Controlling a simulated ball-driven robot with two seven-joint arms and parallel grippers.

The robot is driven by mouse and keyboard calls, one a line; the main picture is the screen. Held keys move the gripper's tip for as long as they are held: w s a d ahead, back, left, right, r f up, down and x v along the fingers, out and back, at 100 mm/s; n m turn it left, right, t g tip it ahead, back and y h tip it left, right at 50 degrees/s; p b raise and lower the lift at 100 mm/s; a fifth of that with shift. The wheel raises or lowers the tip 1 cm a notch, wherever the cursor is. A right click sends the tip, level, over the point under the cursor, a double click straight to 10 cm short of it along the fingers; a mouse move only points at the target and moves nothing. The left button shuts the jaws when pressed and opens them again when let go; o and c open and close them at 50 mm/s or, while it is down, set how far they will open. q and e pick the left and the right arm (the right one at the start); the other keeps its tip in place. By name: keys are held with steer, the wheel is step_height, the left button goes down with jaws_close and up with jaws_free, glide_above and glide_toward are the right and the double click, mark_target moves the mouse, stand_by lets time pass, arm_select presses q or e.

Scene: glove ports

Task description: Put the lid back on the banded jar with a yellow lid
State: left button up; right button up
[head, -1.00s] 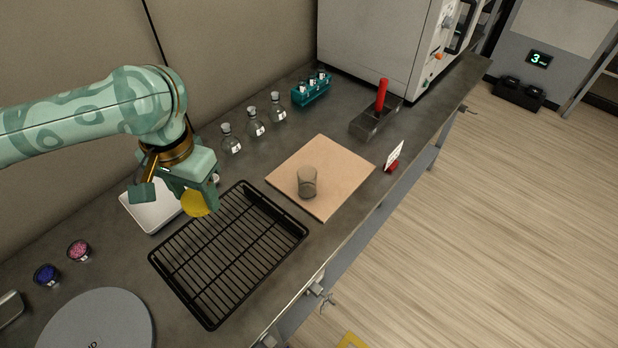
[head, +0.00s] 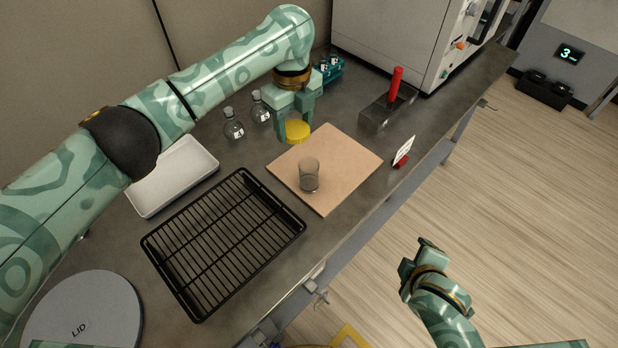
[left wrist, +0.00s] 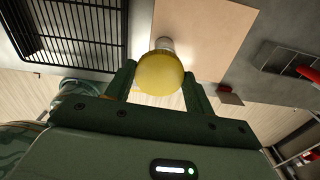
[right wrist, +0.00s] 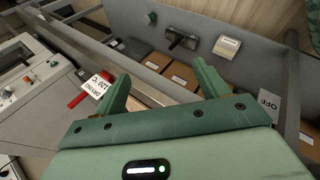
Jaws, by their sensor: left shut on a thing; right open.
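The yellow lid (head: 297,131) is held in my left gripper (head: 294,126), above the far left edge of the tan board. In the left wrist view the lid (left wrist: 160,73) sits between the fingers and partly covers the jar (left wrist: 164,43). The jar (head: 309,175) stands upright and open on the tan board (head: 340,155); it looks like grey glass, and a band is hard to make out. The lid is apart from the jar, up and to its left in the head view. My right gripper (right wrist: 165,92) is open and empty, off the bench's front side.
A black wire rack (head: 225,240) and a white tray (head: 172,178) lie left of the board. Glass flasks (head: 234,124) and a teal vial rack (head: 328,70) stand behind. A red-handled block (head: 388,105) and a small sign (head: 403,152) stand to the right.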

arm_select(q)
steer(key=shift+s+d+f+m, duration=0.1)
steer(key=shift+d+f+m, duration=0.55)
steer(key=shift+m, duration=0.35)
arm_select(e)
steer(key=w+a+r+n+t, duration=0.2)
steer(key=w+a+r+n, duration=0.1)
steer(key=w+r+n, duration=0.1)
arm_select(q)
steer(key=shift+d+f+m, duration=0.45)
steer(key=shift+d+m, duration=0.1)
steer(key=shift+m, duration=0.45)
steer(key=shift+s+d+f+m, duration=0.15)
steer(key=shift+d+f+m, duration=0.1)
steer(key=shift+m, duration=0.25)
arm_select(e)
steer(key=n+t+y, duration=0.3)
steer(key=n+y, duration=0.5)
steer(key=n, duration=1.6)
glide_toward(314, 178)
steer(key=shift+w+a, duration=0.2)
steer(key=shift+w, duration=0.3)
steer(key=shift+g, duration=0.3)
steer(key=x, duration=1.2)
steer(key=shift+c, duration=0.3)
steer(key=c, duration=1.4)
arm_select(q)
steer(key=shift+f, duration=2.5)
